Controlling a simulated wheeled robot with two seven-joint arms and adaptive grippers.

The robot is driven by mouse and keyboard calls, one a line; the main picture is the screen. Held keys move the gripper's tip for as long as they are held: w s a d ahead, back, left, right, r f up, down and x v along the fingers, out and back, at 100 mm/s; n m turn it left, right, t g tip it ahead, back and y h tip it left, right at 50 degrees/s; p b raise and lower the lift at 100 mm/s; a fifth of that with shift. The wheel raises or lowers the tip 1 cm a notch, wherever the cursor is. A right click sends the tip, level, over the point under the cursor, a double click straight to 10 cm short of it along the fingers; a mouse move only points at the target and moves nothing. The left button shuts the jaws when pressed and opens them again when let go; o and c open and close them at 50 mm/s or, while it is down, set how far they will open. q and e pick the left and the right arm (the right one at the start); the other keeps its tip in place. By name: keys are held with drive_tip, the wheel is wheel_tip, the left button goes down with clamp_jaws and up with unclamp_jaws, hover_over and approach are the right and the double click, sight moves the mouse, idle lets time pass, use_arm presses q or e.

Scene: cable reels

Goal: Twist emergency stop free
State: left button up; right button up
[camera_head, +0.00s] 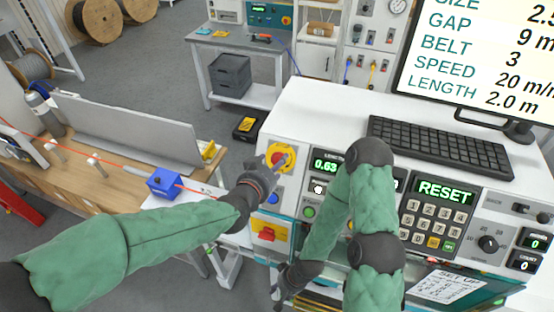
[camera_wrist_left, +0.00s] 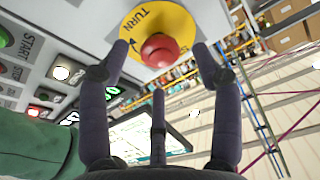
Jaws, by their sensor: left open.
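The emergency stop is a red mushroom button (camera_head: 279,156) on a round yellow plate at the left end of the control panel. In the left wrist view the red button (camera_wrist_left: 159,50) sits on its yellow plate (camera_wrist_left: 160,18) marked TURN. My left gripper (camera_head: 271,163) is right at the button. Its fingers (camera_wrist_left: 158,55) are open, one on each side of the button in the wrist view; I cannot tell whether they touch it. My right gripper (camera_head: 283,285) hangs low in front of the panel, left of my right forearm. Its finger state is unclear.
The panel holds a RESET display (camera_head: 444,191), a keypad (camera_head: 432,222) and a dial (camera_head: 488,243). A keyboard (camera_head: 440,146) lies on top, with a monitor behind. At left, a wooden bench (camera_head: 105,190) carries a blue box (camera_head: 164,183). A yellow-black case (camera_head: 246,129) is on the floor.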

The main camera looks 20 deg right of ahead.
sight(277, 161)
use_arm(q)
drive_tip(key=shift+x, duration=1.6)
drive_tip(key=shift+a, duration=0.1)
